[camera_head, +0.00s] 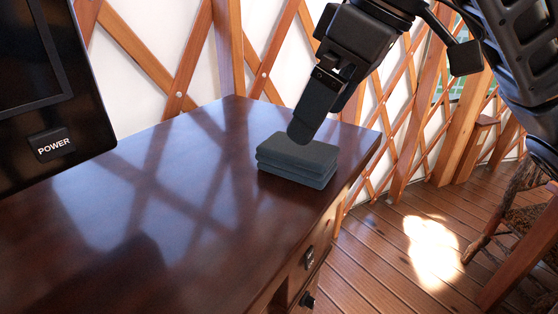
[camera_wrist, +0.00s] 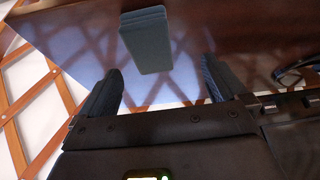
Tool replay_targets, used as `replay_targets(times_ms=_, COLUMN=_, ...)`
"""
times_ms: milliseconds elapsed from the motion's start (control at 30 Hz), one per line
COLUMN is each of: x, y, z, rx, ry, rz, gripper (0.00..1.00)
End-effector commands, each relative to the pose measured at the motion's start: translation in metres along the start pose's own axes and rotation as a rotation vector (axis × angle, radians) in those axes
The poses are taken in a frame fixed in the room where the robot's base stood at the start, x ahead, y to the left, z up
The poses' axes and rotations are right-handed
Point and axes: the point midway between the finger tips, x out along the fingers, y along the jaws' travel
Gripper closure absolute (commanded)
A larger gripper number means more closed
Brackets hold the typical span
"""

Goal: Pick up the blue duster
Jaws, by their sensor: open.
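The blue duster (camera_head: 297,160) is a folded, dark blue-grey cloth in stacked layers. It lies flat near the right edge of the dark wooden table top (camera_head: 150,200). My gripper (camera_head: 308,125) is over it in the head view, pointing down, and its fingertip overlaps the duster's far edge there. In the wrist view the duster (camera_wrist: 146,42) lies beyond the two fingers and roughly between their lines. My gripper (camera_wrist: 161,72) is open with nothing between its fingers. I cannot tell the exact gap between fingertips and cloth.
A black panel marked POWER (camera_head: 54,145) stands at the table's left. Drawer knobs (camera_head: 308,257) show on the table's front side. The lattice wall (camera_head: 180,60) is close behind. The table top around the duster is clear. A woven chair (camera_head: 515,205) stands on the right.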

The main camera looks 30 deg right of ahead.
Motion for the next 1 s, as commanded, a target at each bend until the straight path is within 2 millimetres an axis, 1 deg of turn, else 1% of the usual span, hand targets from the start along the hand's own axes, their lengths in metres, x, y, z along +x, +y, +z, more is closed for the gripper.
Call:
replay_targets(times_ms=33, x=0.005, y=0.002, z=0.005, rx=0.000, ry=-0.012, rz=0.011, gripper=0.01)
replay_targets(times_ms=100, x=0.007, y=0.003, z=0.007, rx=0.000, ry=-0.022, rz=0.017, gripper=0.01)
replay_targets(times_ms=433, x=0.038, y=0.006, z=0.007, rx=0.002, ry=-0.026, rz=0.017, gripper=0.01)
replay_targets(times_ms=700, x=0.075, y=0.011, z=0.006, rx=0.000, ry=-0.025, rz=0.016, gripper=0.01)
replay_targets(times_ms=800, x=0.081, y=0.011, z=0.006, rx=0.000, ry=-0.024, rz=0.017, gripper=0.01)
replay_targets(times_ms=1000, x=0.081, y=0.011, z=0.006, rx=0.000, ry=-0.023, rz=0.017, gripper=0.01)
